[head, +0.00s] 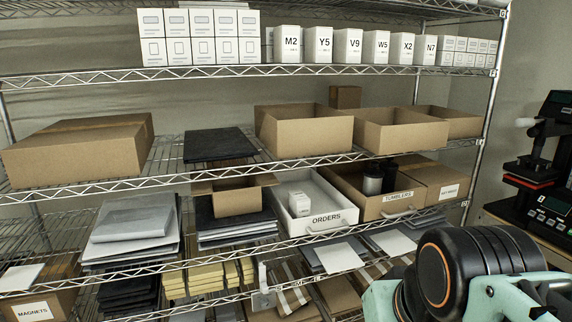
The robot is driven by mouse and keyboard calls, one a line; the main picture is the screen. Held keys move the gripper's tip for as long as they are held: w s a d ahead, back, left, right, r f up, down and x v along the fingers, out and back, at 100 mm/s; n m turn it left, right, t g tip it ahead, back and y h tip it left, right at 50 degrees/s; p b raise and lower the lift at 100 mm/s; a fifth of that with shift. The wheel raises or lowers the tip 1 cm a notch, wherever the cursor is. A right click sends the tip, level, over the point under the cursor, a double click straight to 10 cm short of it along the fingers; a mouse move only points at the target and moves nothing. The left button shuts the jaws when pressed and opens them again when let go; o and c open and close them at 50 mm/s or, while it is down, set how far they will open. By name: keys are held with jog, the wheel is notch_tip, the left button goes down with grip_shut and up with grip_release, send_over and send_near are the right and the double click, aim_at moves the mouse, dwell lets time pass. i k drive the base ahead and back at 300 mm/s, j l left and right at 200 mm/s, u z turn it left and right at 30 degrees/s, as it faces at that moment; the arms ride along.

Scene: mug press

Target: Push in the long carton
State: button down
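The long carton (78,150) is a closed brown cardboard box at the left end of the middle shelf, with a tape strip along its top. It lies flat, and its front face is close to the shelf's front rail; I cannot tell how far it overhangs. Part of my arm, with a black round joint and pale green links, fills the bottom right corner, well apart from the carton. My gripper's fingertips do not show.
Right of the carton lie a dark flat stack (219,145) and open brown boxes (305,132). A white ORDERS bin (318,221) and a TUMBLERS box (400,207) sit lower. White boxes (200,38) line the top shelf. A black machine (545,165) stands at the right.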

aim_at(381, 131)
jog(key=i+l+z, duration=0.15)
jog(key=i+z, duration=0.2)
jog(key=i+l+z, duration=0.15)
jog(key=z, duration=0.25)
jog(key=i+z, duration=0.35)
jog(key=j+z, duration=0.55)
jog(key=j, duration=0.15)
jog(key=i+l+u, duration=0.15)
jog(key=l, duration=0.15)
jog(key=l+u, duration=0.15)
jog(key=i+l, duration=0.05)
jog(key=l, duration=0.05)
